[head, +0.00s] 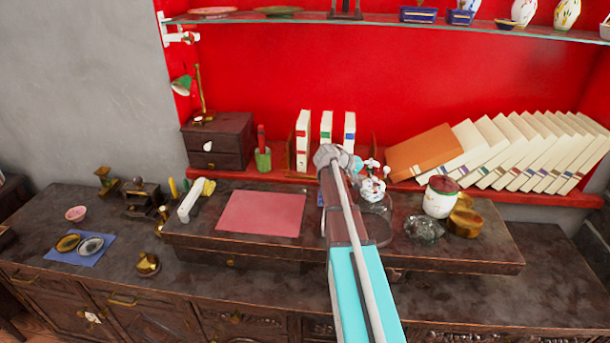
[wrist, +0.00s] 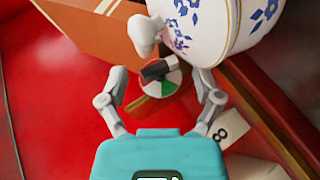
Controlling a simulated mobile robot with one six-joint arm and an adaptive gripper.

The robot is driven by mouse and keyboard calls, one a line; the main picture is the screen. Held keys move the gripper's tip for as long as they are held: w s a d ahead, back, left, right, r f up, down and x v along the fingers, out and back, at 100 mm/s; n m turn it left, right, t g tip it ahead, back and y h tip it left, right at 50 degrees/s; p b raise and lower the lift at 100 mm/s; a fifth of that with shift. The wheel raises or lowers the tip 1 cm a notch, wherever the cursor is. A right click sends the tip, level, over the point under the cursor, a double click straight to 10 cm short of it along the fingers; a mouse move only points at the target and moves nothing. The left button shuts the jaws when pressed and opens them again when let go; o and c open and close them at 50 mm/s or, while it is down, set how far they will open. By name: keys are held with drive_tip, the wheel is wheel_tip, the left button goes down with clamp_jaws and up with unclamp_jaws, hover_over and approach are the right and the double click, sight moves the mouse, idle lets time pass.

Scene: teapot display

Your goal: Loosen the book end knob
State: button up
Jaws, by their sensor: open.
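A small dark knob (wrist: 157,70) sits on a round dial (wrist: 168,84) with green, white and red parts, in the middle of the wrist view. My gripper (wrist: 161,76) is open, with one finger on each side of the knob and dial. Gaps show between the fingers and the knob, and nothing is held. In the head view my arm reaches to the shelf right of the upright white books (head: 326,130). There the arm hides the knob and most of the gripper.
A white pot with blue flowers (wrist: 203,24) stands close above the dial in the wrist view, near a white lumpy piece (wrist: 145,31). An orange-brown panel (wrist: 92,28) is at upper left. In the head view leaning books (head: 525,150) and a lidded jar (head: 440,202) stand right.

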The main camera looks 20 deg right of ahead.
drive_tip(key=shift+s+d+r+m+t+y+p, duration=0.15)
drive_tip(key=shift+m+t+y+p, duration=0.2)
drive_tip(key=shift+y+p, duration=0.7)
drive_tip(key=shift+r+m+t+y+p, duration=0.15)
drive_tip(key=shift+t+y+p, duration=0.3)
drive_tip(key=shift+y+p, duration=0.55)
drive_tip(key=shift+s+d+r+m+t+y+p, duration=0.15)
drive_tip(key=shift+t+y+p, duration=0.25)
drive_tip(key=shift+y+p, duration=0.65)
drive_tip(key=a+f+p+v, duration=0.1)
drive_tip(key=p+v, duration=1.1)
drive_tip(key=v, duration=0.2)
drive_tip(key=s+a+f+n+y, duration=0.1)
drive_tip(key=s+a, duration=0.2)
drive_tip(key=a, duration=0.7)
drive_tip(key=s+a+f+n+y, duration=0.1)
drive_tip(key=s+a+y, duration=0.1)
drive_tip(key=a, duration=0.9)
drive_tip(key=shift+s+n, duration=0.35)
drive_tip(key=shift+s, duration=0.5)
